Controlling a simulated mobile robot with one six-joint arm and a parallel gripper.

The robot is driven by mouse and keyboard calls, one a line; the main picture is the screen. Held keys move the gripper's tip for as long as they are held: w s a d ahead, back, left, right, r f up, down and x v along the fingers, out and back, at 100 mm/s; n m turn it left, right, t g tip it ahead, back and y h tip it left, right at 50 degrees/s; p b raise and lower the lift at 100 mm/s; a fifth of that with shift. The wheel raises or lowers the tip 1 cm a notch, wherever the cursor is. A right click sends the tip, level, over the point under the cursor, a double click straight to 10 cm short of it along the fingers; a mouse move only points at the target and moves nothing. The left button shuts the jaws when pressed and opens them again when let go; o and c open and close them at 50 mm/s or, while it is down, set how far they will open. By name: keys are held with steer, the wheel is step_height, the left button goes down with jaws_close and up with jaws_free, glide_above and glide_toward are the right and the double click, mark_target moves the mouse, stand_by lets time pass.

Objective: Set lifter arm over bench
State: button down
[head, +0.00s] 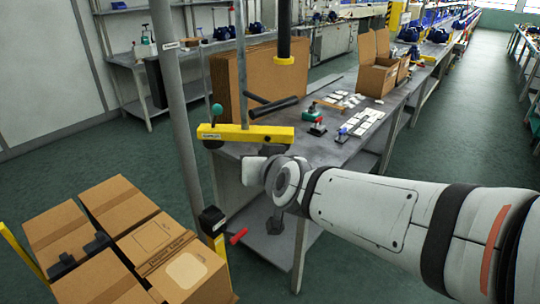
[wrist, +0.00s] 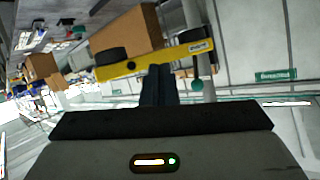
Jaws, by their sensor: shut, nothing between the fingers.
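The yellow lifter arm (head: 262,135) is a level bar with a label and a black grip, in front of the near left corner of the bench (head: 320,150) in the head view. A green ball knob (head: 217,110) stands at its left end. I cannot tell how much of the bar is above the bench top. The bar also crosses the wrist view (wrist: 165,57), with the green knob (wrist: 197,84) below it. My gripper (wrist: 159,72) is shut and empty, its fingertips close to the bar; I cannot tell if they touch. In the head view, my wrist hides part of the bench front.
A grey post (head: 172,100) stands left of the bench. Cardboard boxes (head: 120,203) fill the lower left. Upright cardboard sheets (head: 228,85), an open carton (head: 377,78), white parts (head: 362,123) and small green-and-red devices (head: 313,120) are on the bench. Floor is clear at right.

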steer(key=w+a+f+m+t+h+b, duration=0.1)
steer(key=w+a+m+t+h+b, duration=0.1)
steer(key=a+t+h+b, duration=0.15)
steer(key=s+f+m+h+b, duration=0.3)
steer(key=s+h+b, duration=0.1)
steer(key=h, duration=0.3)
steer(key=shift+s+d+f+m+t, duration=0.25)
steer(key=shift+s+m+t, duration=0.2)
steer(key=shift+s, duration=0.3)
steer(key=x, duration=1.4)
steer(key=shift+d, duration=0.2)
steer(key=shift+r, duration=0.15)
